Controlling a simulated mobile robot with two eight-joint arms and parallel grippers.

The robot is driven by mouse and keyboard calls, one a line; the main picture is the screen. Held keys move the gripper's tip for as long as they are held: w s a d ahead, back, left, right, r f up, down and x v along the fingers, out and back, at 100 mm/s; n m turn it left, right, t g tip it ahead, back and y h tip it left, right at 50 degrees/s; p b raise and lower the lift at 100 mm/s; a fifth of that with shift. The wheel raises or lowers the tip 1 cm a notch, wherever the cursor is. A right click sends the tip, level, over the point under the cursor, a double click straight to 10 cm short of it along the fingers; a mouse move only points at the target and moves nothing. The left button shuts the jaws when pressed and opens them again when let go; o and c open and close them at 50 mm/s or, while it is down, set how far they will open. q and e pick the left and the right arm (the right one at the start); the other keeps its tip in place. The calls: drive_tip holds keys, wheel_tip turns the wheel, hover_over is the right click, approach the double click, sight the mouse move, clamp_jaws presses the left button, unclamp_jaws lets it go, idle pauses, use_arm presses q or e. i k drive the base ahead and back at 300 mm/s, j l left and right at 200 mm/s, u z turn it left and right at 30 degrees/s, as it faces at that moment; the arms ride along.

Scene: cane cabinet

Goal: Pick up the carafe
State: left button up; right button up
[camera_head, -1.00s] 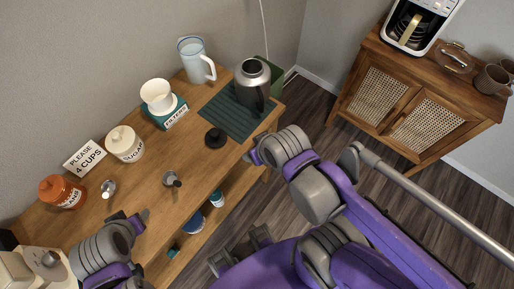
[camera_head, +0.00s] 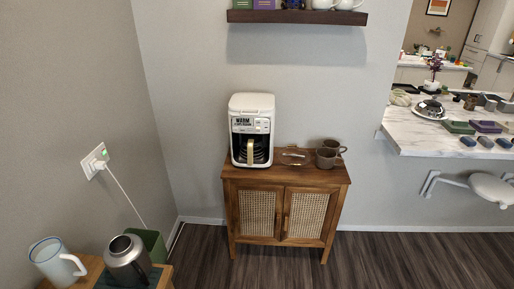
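A steel carafe (camera_head: 128,262) with an open top and dark handle stands upright on a dark green mat at the lower left, its lower part cut off by the picture edge. A second, glass carafe (camera_head: 252,150) with a light tan handle sits inside the white coffee maker (camera_head: 251,103) on the cane cabinet (camera_head: 262,177). Neither of my grippers shows in the head view now, so their state is hidden.
A white-handled pitcher (camera_head: 52,260) stands left of the steel carafe, and a green bin (camera_head: 153,241) is behind it. Brown mugs (camera_head: 326,157) and a small tray sit right of the coffee maker. Dark floor (camera_head: 385,260) in front of the cabinet is clear. A marble counter (camera_head: 440,143) juts in at right.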

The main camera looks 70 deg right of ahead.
sight(252, 150)
drive_tip(key=k+z, duration=0.35)
drive_tip(key=k+l+z, duration=0.1)
drive_tip(key=z, duration=0.25)
drive_tip(key=i+l+z, duration=0.1)
drive_tip(key=l+z, duration=0.15)
drive_tip(key=z, duration=0.15)
drive_tip(key=i+l+z, duration=0.1)
drive_tip(key=z, duration=0.25)
drive_tip(key=i+l+z, duration=0.2)
drive_tip(key=z, duration=0.2)
drive_tip(key=i+l, duration=0.25)
drive_tip(key=u, duration=1.75)
drive_tip(key=z, duration=1.7)
drive_tip(key=i+l, duration=0.25)
